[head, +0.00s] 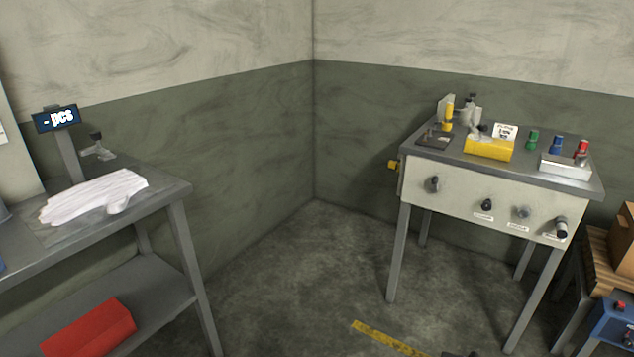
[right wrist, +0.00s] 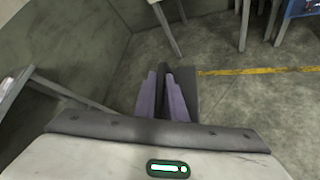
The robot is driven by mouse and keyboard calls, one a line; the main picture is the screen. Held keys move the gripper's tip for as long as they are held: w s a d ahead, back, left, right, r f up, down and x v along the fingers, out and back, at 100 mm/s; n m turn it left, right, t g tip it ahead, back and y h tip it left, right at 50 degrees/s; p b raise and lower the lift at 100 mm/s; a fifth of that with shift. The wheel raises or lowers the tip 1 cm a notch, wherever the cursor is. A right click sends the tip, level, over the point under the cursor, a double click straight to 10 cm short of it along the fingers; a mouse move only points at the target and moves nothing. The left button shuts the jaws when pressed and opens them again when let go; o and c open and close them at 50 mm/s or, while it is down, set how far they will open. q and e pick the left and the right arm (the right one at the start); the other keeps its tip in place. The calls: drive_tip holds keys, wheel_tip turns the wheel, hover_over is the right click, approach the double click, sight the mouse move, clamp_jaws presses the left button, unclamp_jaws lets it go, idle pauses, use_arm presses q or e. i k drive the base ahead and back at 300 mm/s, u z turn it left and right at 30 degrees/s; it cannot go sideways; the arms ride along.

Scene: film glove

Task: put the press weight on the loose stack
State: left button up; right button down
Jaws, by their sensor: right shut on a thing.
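The loose stack (head: 95,196) is a flat pile of white gloves on the grey bench at the left of the head view. In the right wrist view my right gripper (right wrist: 167,82) is shut on a dark grey thing (right wrist: 188,78), which looks to be the press weight. Only part of it shows behind the fingers, and it is held over the floor, clear of the bench. My left gripper is in neither view.
The bench (head: 178,190) carries a small display (head: 57,118) on a post; a red box (head: 90,328) lies on its lower shelf. A control table (head: 470,190) with knobs, a yellow box (head: 488,149) and coloured pieces stands at the right. The floor (head: 300,270) between them is clear.

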sight(81, 203)
drive_tip(key=u, duration=0.7)
drive_tip(key=i, duration=1.35)
drive_tip(key=u, duration=0.8)
